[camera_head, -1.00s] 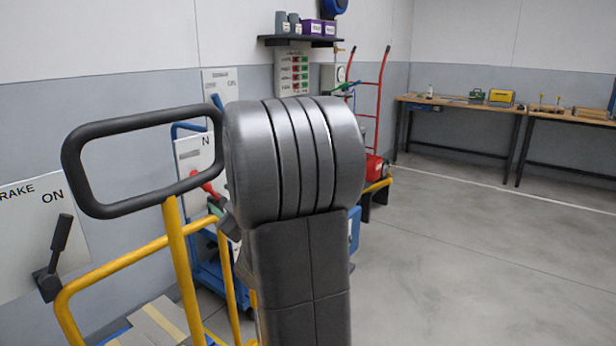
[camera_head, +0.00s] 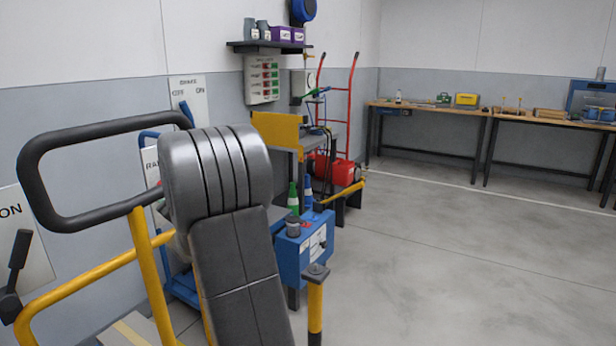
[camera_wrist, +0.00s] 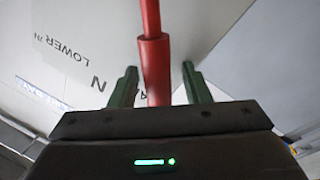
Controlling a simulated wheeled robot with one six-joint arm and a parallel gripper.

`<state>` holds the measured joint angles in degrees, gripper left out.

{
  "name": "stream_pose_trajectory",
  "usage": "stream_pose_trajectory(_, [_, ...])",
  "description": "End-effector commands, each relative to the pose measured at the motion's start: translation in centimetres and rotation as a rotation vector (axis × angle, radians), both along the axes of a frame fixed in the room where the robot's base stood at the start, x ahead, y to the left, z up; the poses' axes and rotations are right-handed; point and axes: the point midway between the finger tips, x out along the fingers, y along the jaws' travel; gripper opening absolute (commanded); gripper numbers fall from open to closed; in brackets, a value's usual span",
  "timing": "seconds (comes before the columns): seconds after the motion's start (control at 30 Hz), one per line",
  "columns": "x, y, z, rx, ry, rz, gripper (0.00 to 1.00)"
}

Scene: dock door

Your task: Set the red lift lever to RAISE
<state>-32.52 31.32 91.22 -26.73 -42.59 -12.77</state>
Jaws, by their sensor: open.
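The red lift lever (camera_wrist: 155,72) stands between the two green fingers of my gripper (camera_wrist: 158,76) in the wrist view. The fingers are open, with a gap showing on each side of the lever. Behind it is a pale lever plate (camera_wrist: 85,35) with LOWER and N readable and another word partly hidden by the lever and a finger. In the head view a strip of the plate (camera_head: 151,166) with the letters RA shows beside my arm. My arm hides the gripper and most of the lever there, so I cannot tell the lever's exact setting.
A yellow cart frame with a black handle (camera_head: 30,170) stands at the left. A brake lever (camera_head: 17,265) is at the left edge. A blue box (camera_head: 305,255), a yellow-black post (camera_head: 316,300) and a red hand truck (camera_head: 350,105) stand right of my arm. Open floor lies farther right.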

Motion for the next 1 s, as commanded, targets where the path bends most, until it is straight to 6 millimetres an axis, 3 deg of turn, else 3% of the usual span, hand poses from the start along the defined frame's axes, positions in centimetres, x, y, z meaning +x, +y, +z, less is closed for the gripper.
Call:
stream_pose_trajectory(0.53, [-0.9, -1.2, -0.1, -0.001, -0.003, -0.001, 0.43])
stream_pose_trajectory(1.0, [-6.1, -7.4, -1.1, -0.002, -0.002, -0.002, 0.43])
